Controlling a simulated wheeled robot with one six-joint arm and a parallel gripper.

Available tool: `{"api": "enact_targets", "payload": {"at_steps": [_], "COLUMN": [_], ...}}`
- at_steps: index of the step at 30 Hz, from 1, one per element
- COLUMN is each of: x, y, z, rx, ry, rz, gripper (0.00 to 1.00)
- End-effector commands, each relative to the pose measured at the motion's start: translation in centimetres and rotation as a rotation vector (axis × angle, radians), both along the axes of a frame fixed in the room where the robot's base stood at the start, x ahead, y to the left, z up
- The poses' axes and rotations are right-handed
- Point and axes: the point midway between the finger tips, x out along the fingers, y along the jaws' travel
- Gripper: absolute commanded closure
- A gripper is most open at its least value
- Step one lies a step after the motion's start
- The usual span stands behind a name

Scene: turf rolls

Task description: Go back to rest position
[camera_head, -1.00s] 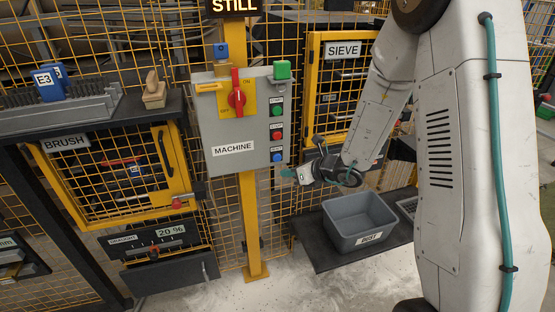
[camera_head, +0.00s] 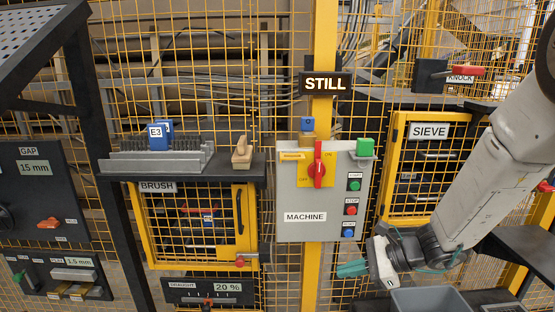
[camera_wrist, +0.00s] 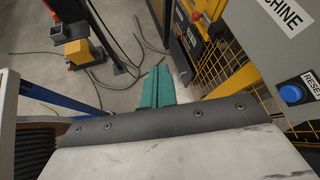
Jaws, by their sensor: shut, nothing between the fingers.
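My gripper (camera_head: 352,269) is at the lower right in the head view, in front of the machine panel's lower right corner, with its teal fingers pointing left. In the wrist view the teal fingers (camera_wrist: 157,88) lie together, shut and empty, above the grey floor. The grey machine panel (camera_head: 290,222) carries a red switch, a green, a red and a blue button. The blue reset button (camera_wrist: 291,93) shows at the right of the wrist view. A lit STILL sign (camera_head: 325,84) hangs above the panel.
A grey bin (camera_head: 430,300) stands below my gripper, partly cut off. The sieve cage (camera_head: 428,131) is behind my arm. The brush cage (camera_head: 152,229) and a shelf with a blue E3 block (camera_head: 159,138) are left. Yellow mesh fencing closes off the back.

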Motion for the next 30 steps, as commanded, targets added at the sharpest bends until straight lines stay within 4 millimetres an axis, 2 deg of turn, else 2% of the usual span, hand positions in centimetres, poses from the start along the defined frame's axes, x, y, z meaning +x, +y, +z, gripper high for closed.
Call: {"api": "enact_targets", "payload": {"at_steps": [1,3,7,12,15,19,23,30], "x": [-2.2,-5.5,-11.0,-16.8,-19.4,-22.1,-23.8,-25.0], "y": [0.6,0.9,0.1,-2.6,-4.7,-7.3,-9.2,-9.2], "z": [1.8,3.5,6.0,8.6,10.0,12.0,13.9,16.2], "rx": [-0.050,-0.125,-0.268,-0.474,-0.606,-0.784,-0.944,-1.065], "ry": [-0.066,-0.147,-0.274,-0.395,-0.445,-0.493,-0.534,-0.626], "rz": [0.137,0.333,0.659,1.016,1.190,1.365,1.452,1.447], "gripper": [1.00,1.00,1.00,1.00,1.00,1.00,1.00,1.00]}}
